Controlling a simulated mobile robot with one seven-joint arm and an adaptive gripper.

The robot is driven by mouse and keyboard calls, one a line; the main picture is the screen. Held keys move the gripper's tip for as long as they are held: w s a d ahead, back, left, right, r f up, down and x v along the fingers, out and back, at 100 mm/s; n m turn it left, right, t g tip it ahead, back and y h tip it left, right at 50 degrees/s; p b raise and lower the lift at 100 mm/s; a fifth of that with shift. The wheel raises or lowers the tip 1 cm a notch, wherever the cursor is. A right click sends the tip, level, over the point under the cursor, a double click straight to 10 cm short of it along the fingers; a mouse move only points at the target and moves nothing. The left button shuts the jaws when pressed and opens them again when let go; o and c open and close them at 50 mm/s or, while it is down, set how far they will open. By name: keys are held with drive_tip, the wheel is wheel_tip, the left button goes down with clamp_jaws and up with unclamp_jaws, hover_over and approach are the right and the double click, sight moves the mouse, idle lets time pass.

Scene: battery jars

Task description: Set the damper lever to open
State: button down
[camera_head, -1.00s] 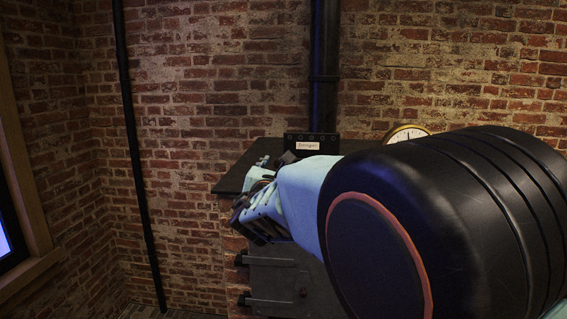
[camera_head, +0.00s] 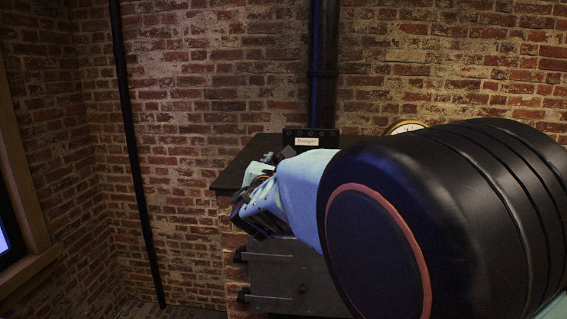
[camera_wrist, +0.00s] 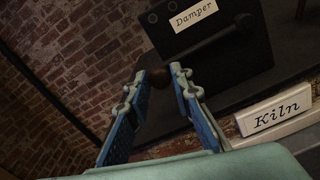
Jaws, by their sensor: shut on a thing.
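The damper lever (camera_wrist: 212,42) is a dark bar running down-left across a black plate (camera_wrist: 225,62) labelled "Damper" (camera_wrist: 192,19) in the wrist view. Its brown round knob (camera_wrist: 157,70) sits between the two fingers of my gripper (camera_wrist: 160,76), which is shut on it. In the head view the plate (camera_head: 329,133) stands upright on the dark top of a brick kiln. There my gripper (camera_head: 262,171) is at the kiln's top left, and my arm hides the lever and much of the kiln.
A "Kiln" sign (camera_wrist: 281,115) is at the right of the wrist view. A black pipe (camera_head: 323,70) rises behind the plate. A round gauge (camera_head: 404,127) shows partly behind my arm. The kiln's dark door (camera_head: 285,275) is below. Free floor lies to the left.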

drive_tip(key=shift+r, duration=0.1)
drive_tip(key=d+r+m+b, duration=1.1)
drive_tip(key=r+m+b, duration=0.1)
drive_tip(key=m, duration=0.5)
drive_tip(key=shift+s+d+r+b, duration=0.25)
drive_tip(key=shift+d+b, duration=0.1)
drive_tip(key=shift+b, duration=0.2)
idle(0.4)
drive_tip(key=c, duration=1.7)
unclamp_jaws()
drive_tip(key=shift+w+d, duration=0.1)
drive_tip(key=shift+c, duration=0.2)
drive_tip(key=shift+f, duration=0.1)
